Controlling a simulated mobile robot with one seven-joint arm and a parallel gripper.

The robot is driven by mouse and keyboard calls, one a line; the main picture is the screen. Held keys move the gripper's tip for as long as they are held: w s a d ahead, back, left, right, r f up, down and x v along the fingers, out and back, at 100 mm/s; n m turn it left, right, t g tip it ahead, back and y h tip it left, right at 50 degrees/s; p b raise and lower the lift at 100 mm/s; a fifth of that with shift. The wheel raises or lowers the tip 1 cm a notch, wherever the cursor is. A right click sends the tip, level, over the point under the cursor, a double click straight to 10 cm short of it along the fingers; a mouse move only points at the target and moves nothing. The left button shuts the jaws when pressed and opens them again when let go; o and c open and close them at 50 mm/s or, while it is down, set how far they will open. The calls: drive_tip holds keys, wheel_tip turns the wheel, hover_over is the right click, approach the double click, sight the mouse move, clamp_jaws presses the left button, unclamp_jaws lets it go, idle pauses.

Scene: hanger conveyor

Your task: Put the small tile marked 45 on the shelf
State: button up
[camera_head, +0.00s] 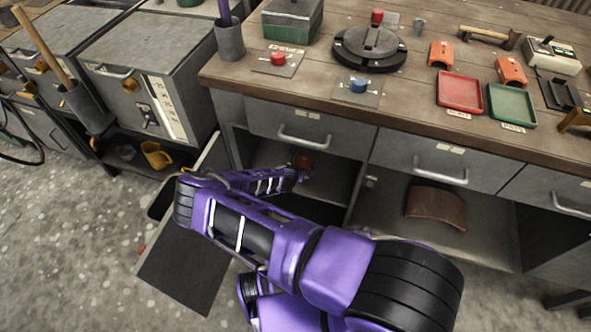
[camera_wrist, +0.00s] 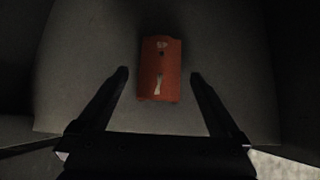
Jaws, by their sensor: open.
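A small orange tile (camera_wrist: 161,52) lies on a dark grey surface in the wrist view, with pale marks too small to read. My gripper (camera_wrist: 159,76) is open, with one finger to each side of the tile in the picture and a gap on both sides. I cannot tell its height above the tile. In the head view, my arm reaches into the open bay under the bench, where a small red-orange thing (camera_head: 303,161) shows near its end, probably this tile. Two more small orange tiles (camera_head: 441,54) (camera_head: 511,71) stand on the bench top. Their marks are unreadable.
A red tray (camera_head: 460,92) and a green tray (camera_head: 512,105) lie on the bench. Drawers (camera_head: 312,132) hang over the bay. A large brown curved tile (camera_head: 436,206) lies on the lower shelf (camera_head: 395,232) to the right. An open cabinet door (camera_head: 190,262) stands to the left.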

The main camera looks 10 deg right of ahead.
drive_tip(key=p+v, duration=0.1)
drive_tip(key=v, duration=0.8)
drive_tip(key=shift+s+r+p, duration=0.2)
drive_tip(key=shift+s+p, duration=0.05)
drive_tip(key=shift+p, duration=0.05)
